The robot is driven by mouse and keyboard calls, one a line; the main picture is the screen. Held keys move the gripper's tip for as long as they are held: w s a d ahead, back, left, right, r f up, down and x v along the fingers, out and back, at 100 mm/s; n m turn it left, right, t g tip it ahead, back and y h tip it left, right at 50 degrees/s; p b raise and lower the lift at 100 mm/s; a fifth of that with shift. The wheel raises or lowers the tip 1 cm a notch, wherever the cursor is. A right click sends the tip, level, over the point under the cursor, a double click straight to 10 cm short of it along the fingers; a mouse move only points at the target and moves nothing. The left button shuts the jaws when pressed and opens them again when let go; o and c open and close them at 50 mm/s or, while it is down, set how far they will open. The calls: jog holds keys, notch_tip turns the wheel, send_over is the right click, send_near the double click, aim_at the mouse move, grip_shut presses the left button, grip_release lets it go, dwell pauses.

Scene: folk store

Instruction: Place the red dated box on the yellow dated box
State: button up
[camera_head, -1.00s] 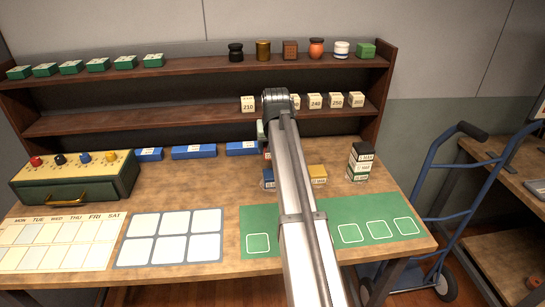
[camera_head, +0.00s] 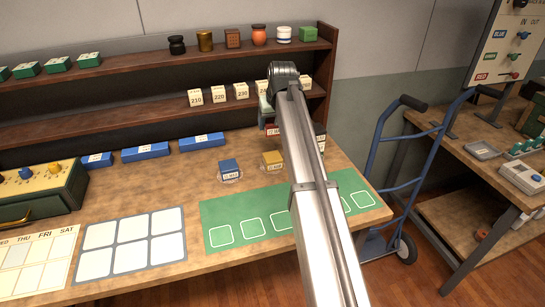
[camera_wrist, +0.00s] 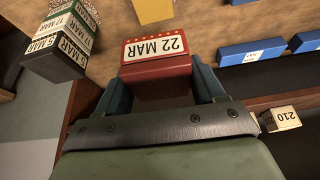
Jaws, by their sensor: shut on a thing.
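My gripper (camera_wrist: 160,78) is shut on the red dated box (camera_wrist: 155,48), which shows a "22 MAR" label in the wrist view. In the head view my arm partly hides the gripper, and part of the red box (camera_head: 271,130) shows below it. The yellow dated box (camera_head: 272,159) sits on the table, lower in the picture than the red box, with nothing on it. Part of the yellow box (camera_wrist: 153,10) also shows at the top of the wrist view, apart from the red box.
A blue dated box (camera_head: 229,168) stands left of the yellow one. A stack of dated boxes (camera_wrist: 62,42) is close to the gripper, mostly behind my arm in the head view. The shelf (camera_head: 150,119) with number blocks is behind. A green mat (camera_head: 215,212) lies in front.

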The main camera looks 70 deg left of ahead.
aim_at(276, 134)
jog(key=shift+f+n, duration=0.25)
jog(key=shift+n, duration=0.05)
jog(key=shift+f, duration=4.75)
jog(key=shift+f, duration=0.2)
jog(key=o, duration=1.1)
jog(key=v, duration=1.2)
jog(key=shift+r, duration=0.25)
